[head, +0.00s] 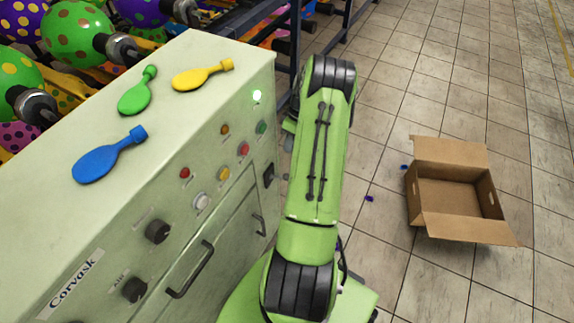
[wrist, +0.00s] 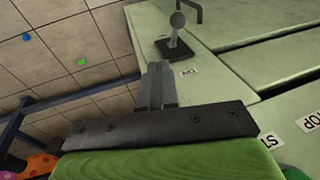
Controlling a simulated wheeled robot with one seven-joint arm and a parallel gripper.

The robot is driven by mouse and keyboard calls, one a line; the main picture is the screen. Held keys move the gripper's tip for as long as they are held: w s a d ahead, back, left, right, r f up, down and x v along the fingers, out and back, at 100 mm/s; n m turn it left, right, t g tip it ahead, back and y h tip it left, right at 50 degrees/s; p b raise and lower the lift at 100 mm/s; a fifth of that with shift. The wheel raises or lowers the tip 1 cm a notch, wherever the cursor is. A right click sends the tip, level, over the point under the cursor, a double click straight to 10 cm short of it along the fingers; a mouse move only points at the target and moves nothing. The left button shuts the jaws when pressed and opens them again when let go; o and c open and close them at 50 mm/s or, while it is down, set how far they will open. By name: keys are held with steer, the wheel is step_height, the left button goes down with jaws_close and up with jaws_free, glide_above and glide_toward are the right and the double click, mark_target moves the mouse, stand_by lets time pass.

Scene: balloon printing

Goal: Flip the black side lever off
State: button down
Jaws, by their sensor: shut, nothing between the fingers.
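In the wrist view, the side lever (wrist: 177,22) is a dark grey stick with a round knob on a square black plate (wrist: 168,51). It points up in the picture, away from the "ON" label (wrist: 190,71). I cannot tell its exact setting. In the head view, a black plate (head: 268,175) near the right edge of the machine's front appears to be its mount. My gripper (wrist: 157,68) has its grey fingers together and empty. The fingertips point toward the lever plate and look close to it, with no clear contact. In the head view my arm mostly hides the gripper.
The pale green machine (head: 215,90) carries blue (head: 105,158), green (head: 137,92) and yellow (head: 202,75) flat balloons. Knobs, coloured buttons and door handles (head: 259,225) are on its front. An open cardboard box (head: 455,200) stands on the tiled floor at right, with free floor around it.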

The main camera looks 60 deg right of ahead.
mark_target(279, 177)
steer(key=s+a+f+b, duration=0.1)
steer(key=a+f, duration=0.2)
steer(key=f, duration=0.2)
steer(key=shift+s+a+f, duration=0.2)
steer(key=shift+a+f, duration=0.05)
steer(key=shift+f, duration=0.05)
steer(key=shift+b, duration=0.3)
steer(key=shift+s+f+t, duration=0.2)
steer(key=shift+s+t, duration=0.05)
steer(key=shift+t, duration=0.15)
